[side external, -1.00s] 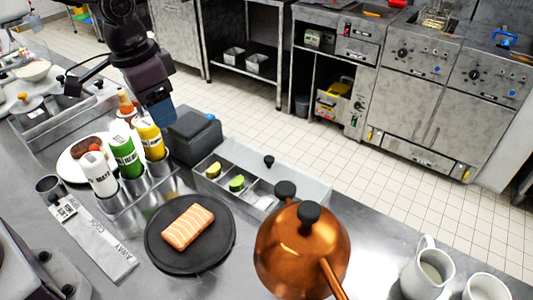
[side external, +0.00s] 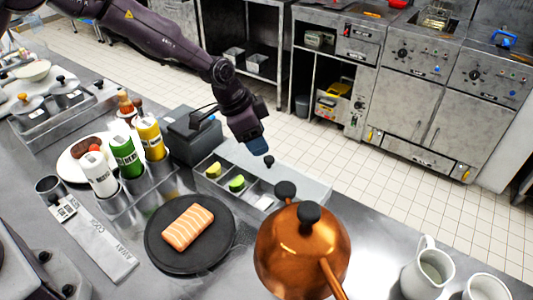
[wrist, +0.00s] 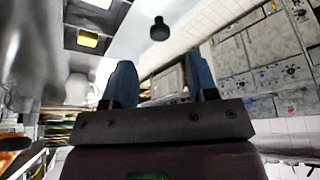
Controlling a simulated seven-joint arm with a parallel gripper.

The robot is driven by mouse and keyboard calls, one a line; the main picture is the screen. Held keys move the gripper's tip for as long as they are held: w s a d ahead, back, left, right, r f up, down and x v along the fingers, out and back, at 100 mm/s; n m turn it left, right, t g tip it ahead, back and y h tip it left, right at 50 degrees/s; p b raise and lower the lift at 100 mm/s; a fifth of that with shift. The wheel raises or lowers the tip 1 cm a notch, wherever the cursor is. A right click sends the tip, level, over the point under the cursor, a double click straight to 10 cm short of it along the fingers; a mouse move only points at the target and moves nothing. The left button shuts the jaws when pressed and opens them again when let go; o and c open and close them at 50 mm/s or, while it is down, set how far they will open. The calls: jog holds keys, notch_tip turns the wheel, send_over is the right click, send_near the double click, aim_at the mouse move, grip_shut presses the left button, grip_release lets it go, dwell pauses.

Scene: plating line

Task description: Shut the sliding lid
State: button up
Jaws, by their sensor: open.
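The sliding lid (side external: 297,180) is a pale metal plate with a black knob (side external: 268,160). It lies over the back of a metal condiment box (side external: 222,192), whose front compartments are uncovered and show green and yellow-green pieces. My gripper (side external: 258,148) hangs over the lid, with its blue fingertips close to the knob in the side view; whether they touch it I cannot tell. In the wrist view my gripper (wrist: 162,78) has its two blue fingers spread apart with nothing between them, and the knob (wrist: 159,29) shows ahead of them.
A copper kettle (side external: 300,255) stands at the box's right front corner. A dark plate (side external: 165,255) with salmon (side external: 188,227) and a bottle rack (side external: 150,190) stand left. A dark grey box (side external: 195,140) adjoins the back left. Counter near the white pitcher (side external: 428,270) is partly clear.

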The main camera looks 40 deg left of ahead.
aim_at(269, 158)
jog(key=x, duration=0.5)
jog(key=shift+w+f, duration=0.1)
jog(key=shift+f, duration=0.3)
grip_shut()
jog(key=shift+s, duration=3.9)
